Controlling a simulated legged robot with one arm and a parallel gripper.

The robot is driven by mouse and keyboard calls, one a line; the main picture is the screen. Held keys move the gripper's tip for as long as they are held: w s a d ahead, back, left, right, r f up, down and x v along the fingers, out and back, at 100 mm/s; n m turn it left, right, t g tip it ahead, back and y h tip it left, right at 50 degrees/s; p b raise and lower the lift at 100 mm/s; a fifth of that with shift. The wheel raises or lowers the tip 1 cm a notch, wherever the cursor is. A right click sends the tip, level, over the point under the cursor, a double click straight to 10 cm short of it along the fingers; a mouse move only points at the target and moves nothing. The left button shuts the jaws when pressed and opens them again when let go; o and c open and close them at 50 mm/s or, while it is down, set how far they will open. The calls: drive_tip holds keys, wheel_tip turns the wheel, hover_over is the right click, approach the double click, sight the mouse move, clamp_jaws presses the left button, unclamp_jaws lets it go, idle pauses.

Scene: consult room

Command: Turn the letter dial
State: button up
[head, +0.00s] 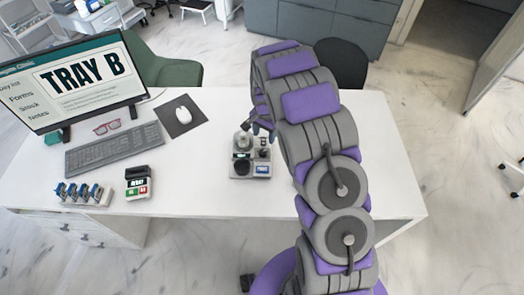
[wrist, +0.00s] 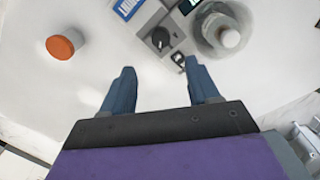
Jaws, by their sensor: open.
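A black knob (wrist: 160,38), which looks like the letter dial, sits on a light grey device just beyond my fingertips in the wrist view. Any letters around it are too small to read. The grey device (head: 250,174) stands on the white desk in the head view, with a round metal part at its back left. My gripper (wrist: 160,68) is open and empty, its two blue fingers apart on the near side of the knob. It seems not to touch the knob. In the head view my gripper (head: 263,128) is partly hidden by my arm, close behind the device.
An orange-topped round object (wrist: 62,46) stands left in the wrist view.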

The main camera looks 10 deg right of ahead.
sight(263, 151)
drive_tip(key=f, duration=0.2)
drive_tip(key=d+f, duration=0.1)
drive_tip(key=f, duration=0.1)
drive_tip(key=shift+s, duration=0.1)
drive_tip(key=a+f, duration=0.1)
drive_tip(key=f, duration=0.1)
drive_tip(key=a+f+b, duration=0.1)
drive_tip(key=f, duration=0.3)
drive_tip(key=shift+a, duration=0.4)
drive_tip(key=shift+d+f, duration=0.25)
drive_tip(key=shift+d, duration=0.95)
drive_tip(key=shift+a+r, duration=0.1)
drive_tip(key=shift+a, duration=0.8)
drive_tip(key=c, duration=0.6)
drive_tip(key=shift+d, duration=0.45)
drive_tip(key=c, duration=0.4)
